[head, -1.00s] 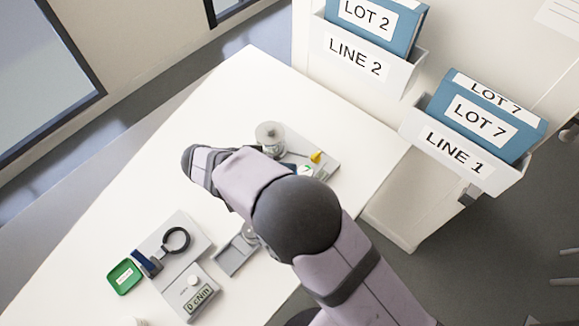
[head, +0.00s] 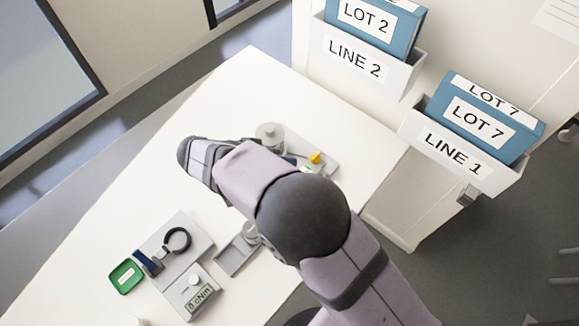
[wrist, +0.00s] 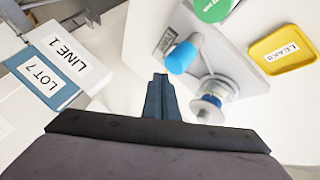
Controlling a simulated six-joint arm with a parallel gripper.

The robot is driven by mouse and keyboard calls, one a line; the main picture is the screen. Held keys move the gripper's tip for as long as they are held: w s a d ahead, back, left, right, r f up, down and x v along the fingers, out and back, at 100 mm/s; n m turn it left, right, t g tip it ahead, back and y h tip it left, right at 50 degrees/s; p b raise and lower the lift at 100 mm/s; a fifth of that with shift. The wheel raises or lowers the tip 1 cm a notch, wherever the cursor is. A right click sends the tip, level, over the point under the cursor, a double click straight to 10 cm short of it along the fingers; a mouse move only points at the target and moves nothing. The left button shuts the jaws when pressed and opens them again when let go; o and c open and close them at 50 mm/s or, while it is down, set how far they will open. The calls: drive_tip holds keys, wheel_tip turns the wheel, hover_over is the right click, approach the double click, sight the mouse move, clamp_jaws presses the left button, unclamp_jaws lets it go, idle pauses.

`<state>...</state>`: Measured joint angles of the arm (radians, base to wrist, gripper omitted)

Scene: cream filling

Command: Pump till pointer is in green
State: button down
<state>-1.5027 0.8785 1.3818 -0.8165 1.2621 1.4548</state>
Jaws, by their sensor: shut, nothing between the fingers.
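In the wrist view my gripper (wrist: 160,97) is shut and empty, its fingers together. Just right of the fingers is a clear cylinder with a blue band (wrist: 213,97), apart from them in the picture. A blue-capped knob (wrist: 182,58) stands beyond the fingertips on a grey base plate (wrist: 235,65). In the head view a round grey-topped piece (head: 270,132) and a small yellow part (head: 316,157) sit at the far end of the table, partly behind my arm. My fingers are hidden there. I cannot make out a pointer or its green zone.
A green round lid (wrist: 212,8) and a yellow labelled tray (wrist: 285,50) lie near the plate. On the table's near left are a green tray (head: 125,276), a ring fixture (head: 177,240) and a display unit (head: 199,297). Labelled bins (head: 460,150) stand right.

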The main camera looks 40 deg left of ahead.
drive_tip(key=shift+r, duration=0.1)
wheel_tip(320, 180, up, 6)
drive_tip(key=p, duration=0.3)
idle(0.5)
idle(0.5)
